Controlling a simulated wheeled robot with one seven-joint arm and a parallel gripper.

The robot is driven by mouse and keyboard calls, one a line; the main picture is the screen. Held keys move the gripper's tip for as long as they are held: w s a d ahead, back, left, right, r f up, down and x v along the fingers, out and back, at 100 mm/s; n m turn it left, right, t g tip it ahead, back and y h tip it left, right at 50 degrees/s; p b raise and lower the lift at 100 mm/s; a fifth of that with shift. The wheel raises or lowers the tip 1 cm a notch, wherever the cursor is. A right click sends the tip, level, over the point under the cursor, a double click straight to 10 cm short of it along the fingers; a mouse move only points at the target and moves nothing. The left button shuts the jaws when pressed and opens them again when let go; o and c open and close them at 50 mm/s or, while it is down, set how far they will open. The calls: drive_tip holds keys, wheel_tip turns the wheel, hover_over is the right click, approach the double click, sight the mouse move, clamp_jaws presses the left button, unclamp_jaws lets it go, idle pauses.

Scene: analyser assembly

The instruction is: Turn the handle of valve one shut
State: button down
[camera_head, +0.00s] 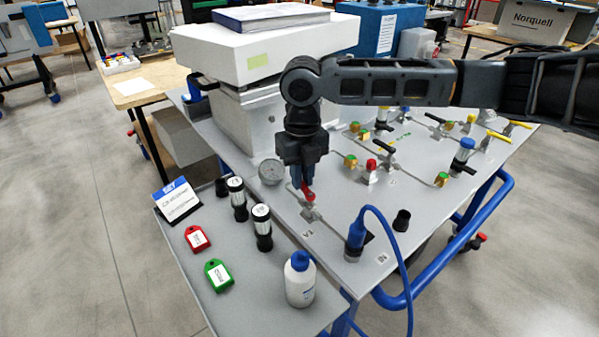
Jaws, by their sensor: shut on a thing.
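My gripper (303,181) reaches down from my arm over the left part of the grey panel. Its blue fingers are shut on a red valve handle (309,193). The handle sits on a small valve in a thin pipe line, near a label on the panel that seems to read V1. The fingers hide part of the handle, so its exact angle to the pipe is hard to tell. A round pressure gauge (271,171) stands just left of the gripper.
A blue plug with a cable (356,232) and a black cap (401,220) stand to the right. On the front shelf are a white bottle (300,279), red tag (197,238), green tag (218,274) and black cylinders (262,227). A white analyser box (262,45) rises behind; more valves (385,147) lie right.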

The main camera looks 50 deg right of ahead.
drive_tip(key=m+p, duration=0.1)
drive_tip(key=m, duration=0.1)
drive_tip(key=s+d+m+p, duration=0.1)
drive_tip(key=m, duration=0.1)
drive_tip(key=shift+d+r+m, duration=0.1)
drive_tip(key=shift+m, duration=0.2)
drive_tip(key=m, duration=0.2)
drive_tip(key=s+m+p, duration=0.1)
drive_tip(key=shift+d+m, duration=0.35)
drive_tip(key=shift+m, duration=0.05)
drive_tip(key=m+p, duration=0.1)
drive_tip(key=s+m, duration=0.1)
drive_tip(key=m, duration=0.1)
drive_tip(key=shift+s+d+p, duration=0.1)
drive_tip(key=shift+s+p, duration=0.05)
drive_tip(key=shift+p, duration=0.25)
drive_tip(key=shift+s+m+p, duration=0.25)
drive_tip(key=shift+s+m, duration=0.05)
drive_tip(key=shift+m, duration=0.75)
drive_tip(key=shift+s+m+p, duration=0.25)
drive_tip(key=shift+s+m, duration=0.05)
drive_tip(key=shift+m, duration=0.75)
drive_tip(key=c, duration=1.1)
unclamp_jaws()
drive_tip(key=shift+s+r, duration=0.1)
drive_tip(key=shift+r, duration=3.7)
